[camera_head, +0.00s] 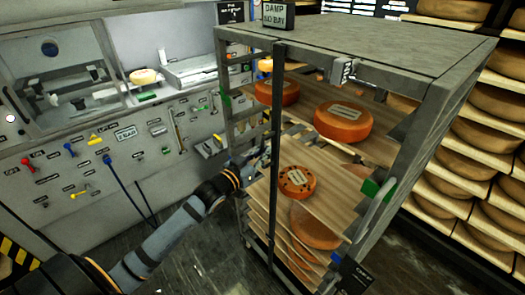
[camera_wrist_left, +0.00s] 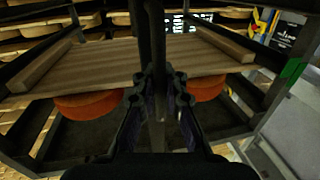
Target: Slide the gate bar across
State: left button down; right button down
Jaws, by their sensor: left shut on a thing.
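The gate bar (camera_head: 276,100) is a dark upright bar at the front of the grey rack cart (camera_head: 390,40). It runs from the top frame down towards the floor. My left gripper (camera_head: 263,160) reaches it from the left at about mid-height. In the left wrist view the two fingers (camera_wrist_left: 159,82) are shut on the upright bar (camera_wrist_left: 152,35), one on each side. A wooden shelf (camera_wrist_left: 110,62) and orange cheese wheels (camera_wrist_left: 88,105) lie behind the bar. My right gripper is not in view.
Orange cheese wheels (camera_head: 343,122) and (camera_head: 297,181) sit on the cart's wooden shelves. A green tag (camera_head: 370,187) marks the cart's right side. A wall panel with tools (camera_head: 125,133) stands at left. Shelves of cheese (camera_head: 490,130) stand close at right.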

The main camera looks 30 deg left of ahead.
pick_arm(q)
jog(key=shift+s+d+f, duration=0.25)
jog(key=shift+d+f, duration=0.1)
jog(key=shift+d, duration=0.05)
jog(key=shift+f, duration=0.1)
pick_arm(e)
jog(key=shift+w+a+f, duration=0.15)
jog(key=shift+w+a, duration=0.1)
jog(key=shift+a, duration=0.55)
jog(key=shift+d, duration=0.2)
pick_arm(q)
jog(key=c, duration=1.8)
grip_release()
jog(key=o, duration=0.4)
jog(key=shift+s+d+r, duration=0.2)
jog(key=shift+s+r, duration=0.05)
jog(key=shift+r, duration=0.05)
jog(key=shift+c, duration=0.2)
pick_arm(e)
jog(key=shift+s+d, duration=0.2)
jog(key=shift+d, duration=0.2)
pick_arm(q)
jog(key=shift+w+r, duration=0.1)
